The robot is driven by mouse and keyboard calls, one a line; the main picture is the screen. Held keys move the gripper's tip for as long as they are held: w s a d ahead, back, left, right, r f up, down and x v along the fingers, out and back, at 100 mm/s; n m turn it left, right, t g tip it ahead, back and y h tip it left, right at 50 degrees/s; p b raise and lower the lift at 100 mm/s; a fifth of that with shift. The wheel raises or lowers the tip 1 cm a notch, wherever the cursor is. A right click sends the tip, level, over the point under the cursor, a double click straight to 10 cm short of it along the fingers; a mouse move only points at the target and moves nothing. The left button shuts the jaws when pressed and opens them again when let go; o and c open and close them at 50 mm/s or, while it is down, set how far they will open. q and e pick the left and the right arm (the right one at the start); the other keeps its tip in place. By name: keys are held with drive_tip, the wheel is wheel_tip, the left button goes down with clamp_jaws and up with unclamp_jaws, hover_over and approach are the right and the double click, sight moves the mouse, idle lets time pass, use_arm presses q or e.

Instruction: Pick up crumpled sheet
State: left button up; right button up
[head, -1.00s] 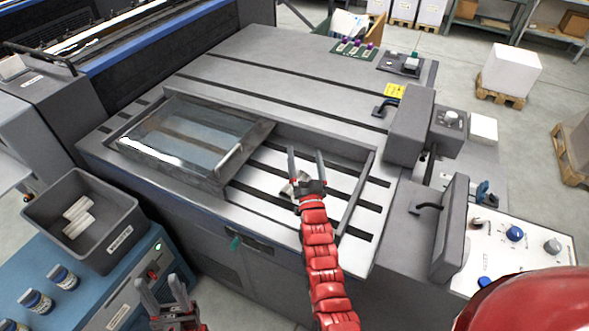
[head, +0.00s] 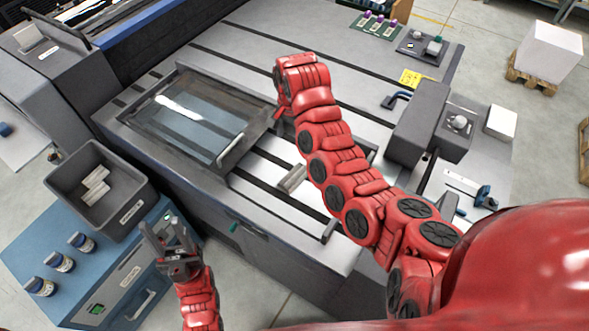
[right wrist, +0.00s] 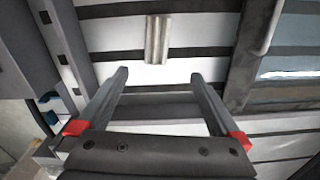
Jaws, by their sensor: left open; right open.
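The crumpled sheet (head: 292,178) is a small pale grey, ridged piece lying on the slatted bed of the machine (head: 270,181), right of the glass cover. In the right wrist view the sheet (right wrist: 157,39) lies across a dark slot, beyond the fingertips and apart from them. My right gripper (right wrist: 160,75) is open and empty there. In the head view my right arm hides its own gripper. My left gripper (head: 163,225) is open and empty in front of the machine, near the blue cabinet.
A framed glass cover (head: 190,125) with a handle lies left of the sheet. A grey bin (head: 127,213) with pale rolls stands on the blue cabinet (head: 75,296) beside several jars. A grey machine head (head: 418,118) rises at the right.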

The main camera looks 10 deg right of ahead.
drive_tip(key=b, duration=0.4)
hover_over(294, 175)
wheel_tip(294, 175, down, 7)
drive_tip(key=f, duration=0.1)
drive_tip(key=f+p, duration=0.1)
drive_tip(key=f, duration=0.2)
drive_tip(key=shift+w+a+f, duration=0.2)
drive_tip(key=shift+w+f, duration=0.05)
drive_tip(key=shift+w, duration=0.05)
drive_tip(key=shift+s+d+f+p, duration=0.1)
drive_tip(key=shift+f+p, duration=0.7)
drive_tip(key=shift+f, duration=0.25)
drive_tip(key=shift+s+d+f+p, duration=0.1)
drive_tip(key=shift+f+p, duration=0.65)
drive_tip(key=shift+f, duration=1.05)
drive_tip(key=c, duration=1.3)
